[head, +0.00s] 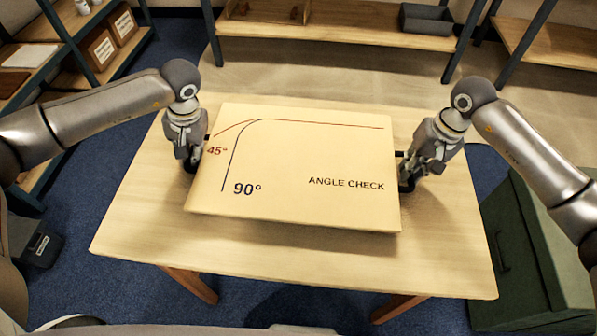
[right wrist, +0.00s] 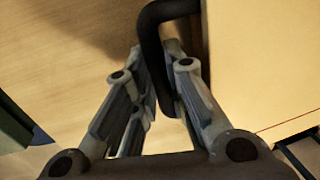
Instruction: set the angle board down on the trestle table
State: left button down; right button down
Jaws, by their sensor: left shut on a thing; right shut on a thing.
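The angle board (head: 290,165) is a pale wooden board with 45° and 90° lines and the words "ANGLE CHECK". It lies roughly flat over the trestle table (head: 150,235), with a shadow along its front edge; I cannot tell whether it touches the top. My left gripper (head: 193,160) is shut at the board's left side, its handle mostly hidden. My right gripper (head: 408,172) is shut on the dark handle at the right side. In the right wrist view the fingers (right wrist: 165,95) close around the black handle (right wrist: 152,45), beside the board (right wrist: 260,65).
A shelf with boxes (head: 100,48) stands at the back left. A wooden bench with a grey bin (head: 427,19) is at the back. A green cabinet (head: 530,250) stands right of the table. The table top is bare around the board.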

pick_arm(q)
jog(key=shift+f+b, duration=0.5)
jog(key=shift+f, duration=0.15)
pick_arm(e)
jog(key=shift+f, duration=0.65)
pick_arm(q)
jog(key=c, duration=1.9)
grip_release()
jog(key=shift+f, duration=0.15)
pick_arm(e)
jog(key=c, duration=1.9)
grip_release()
jog(key=shift+f, duration=0.1)
pick_arm(q)
jog(key=o, duration=0.4)
pick_arm(e)
jog(key=o, duration=0.4)
pick_arm(q)
jog(key=shift+o, duration=0.2)
jog(key=shift+s, duration=0.1)
pick_arm(e)
jog(key=shift+o, duration=0.2)
pick_arm(q)
jog(key=v, duration=1.2)
pick_arm(e)
notch_tip(320, 180, up, 12)
jog(key=d, duration=0.2)
jog(key=shift+s+d, duration=0.1)
